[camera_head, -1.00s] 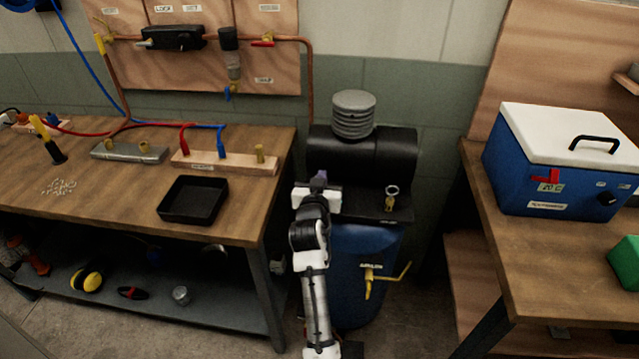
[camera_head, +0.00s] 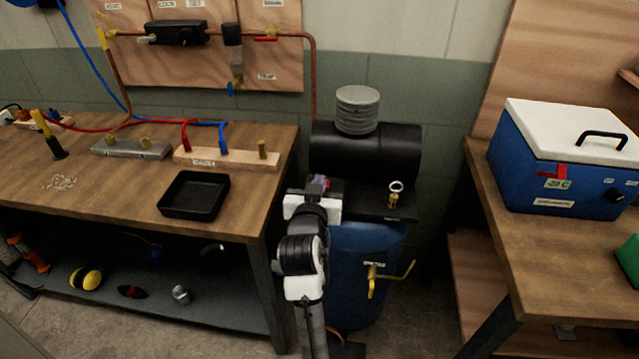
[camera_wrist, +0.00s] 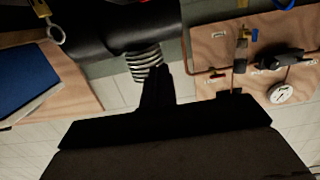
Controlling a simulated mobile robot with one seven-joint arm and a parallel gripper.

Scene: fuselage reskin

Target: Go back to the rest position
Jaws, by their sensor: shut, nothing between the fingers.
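My gripper (camera_head: 318,184) is at the end of my white and black arm, in the middle of the head view. It is in front of the black horizontal tank of the compressor (camera_head: 366,150), just left of the small brass fitting with a ring (camera_head: 395,193). In the wrist view my gripper (camera_wrist: 158,75) shows as dark fingers close together, shut, with nothing held. The picture there is tilted over, with the compressor's ribbed grey cylinder (camera_wrist: 145,62) behind the fingertips. Whether the fingers touch the compressor cannot be told.
The left workbench (camera_head: 110,200) holds a black tray (camera_head: 194,196), a wooden manifold block (camera_head: 228,158) and loose small parts (camera_head: 60,182). A blue cooler box (camera_head: 560,170) stands on the right bench (camera_head: 540,245). Copper piping (camera_head: 314,80) runs down the wall behind.

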